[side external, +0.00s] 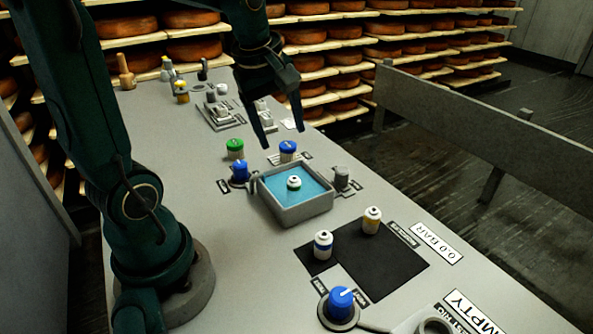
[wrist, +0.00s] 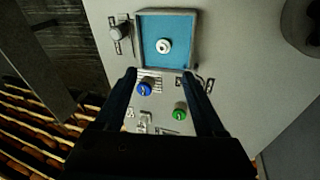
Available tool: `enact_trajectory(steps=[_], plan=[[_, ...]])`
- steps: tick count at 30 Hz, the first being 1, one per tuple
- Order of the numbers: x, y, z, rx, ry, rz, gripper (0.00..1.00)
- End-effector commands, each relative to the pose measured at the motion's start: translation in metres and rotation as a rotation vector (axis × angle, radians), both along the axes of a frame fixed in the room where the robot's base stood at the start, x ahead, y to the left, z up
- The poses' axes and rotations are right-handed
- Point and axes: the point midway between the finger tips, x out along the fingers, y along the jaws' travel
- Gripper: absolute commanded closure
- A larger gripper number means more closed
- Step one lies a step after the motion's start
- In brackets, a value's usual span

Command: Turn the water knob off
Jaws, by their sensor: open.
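Several knobs surround a square grey basin (side external: 308,213) with a blue floor. A blue knob (side external: 288,147) stands behind it, a second blue knob (side external: 239,171) at its left, and a green knob (side external: 235,148) behind that one. A third blue knob (side external: 340,302) is at the front. Their labels are too small to read, so I cannot tell which is the water knob. My gripper (side external: 284,138) is open and empty, pointing down above the back blue knob. In the wrist view, this knob (wrist: 144,89) and the green knob (wrist: 180,108) show between my gripper's fingers (wrist: 159,74).
A white container (side external: 294,183) stands in the basin. A grey knob (side external: 341,177) is at its right. Small fittings stand at the back; cheese shelves lie beyond.

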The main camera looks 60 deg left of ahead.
Motion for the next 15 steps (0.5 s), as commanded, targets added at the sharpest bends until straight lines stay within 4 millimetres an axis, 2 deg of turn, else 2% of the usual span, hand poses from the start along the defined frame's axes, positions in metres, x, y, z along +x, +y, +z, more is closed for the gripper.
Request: enact_trajectory(steps=[1, 3, 9, 12, 15], plan=[[0.003, 0.020, -0.010, -0.031, 0.029, 0.116, 0.28], [0.005, 0.045, -0.023, -0.071, 0.061, 0.265, 0.28], [-0.010, 0.106, -0.066, -0.161, 0.153, 0.569, 0.28], [-0.022, 0.123, -0.083, -0.192, 0.193, 0.636, 0.28], [-0.033, 0.130, -0.095, -0.217, 0.223, 0.680, 0.28]])
